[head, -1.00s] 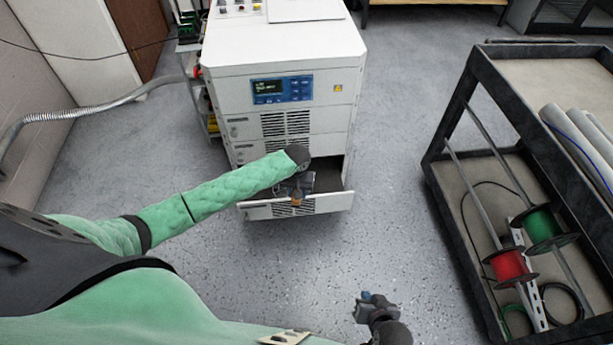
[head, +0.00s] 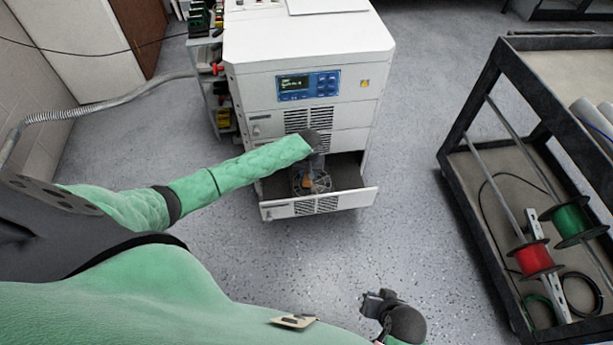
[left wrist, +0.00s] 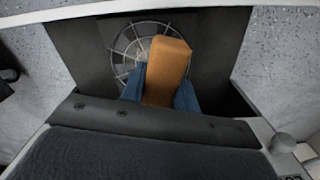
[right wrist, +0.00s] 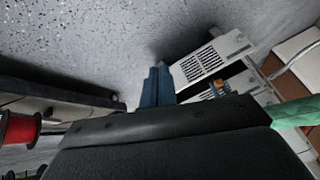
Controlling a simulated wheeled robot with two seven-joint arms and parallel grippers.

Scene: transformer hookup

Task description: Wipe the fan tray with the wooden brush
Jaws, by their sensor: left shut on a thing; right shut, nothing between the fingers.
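The fan tray (head: 348,200) is a drawer pulled open at the bottom of the white cabinet. A round fan with a wire guard (left wrist: 128,42) sits on its dark floor. My left gripper (head: 311,180) is inside the open drawer, over the fan. It is shut on the wooden brush (left wrist: 168,62), whose orange-brown wooden body covers part of the fan in the left wrist view. I cannot tell whether the bristles touch the fan. My right gripper (head: 372,302) is shut and empty, out over the floor; its blue fingers (right wrist: 157,88) show together in the right wrist view.
The white cabinet (head: 350,110) with a blue display panel stands behind the drawer. A black cart (head: 470,135) with red (head: 534,259) and green (head: 572,219) wire spools is at the right. A small tool shelf (head: 222,105) stands left of the cabinet. The floor before the drawer is clear.

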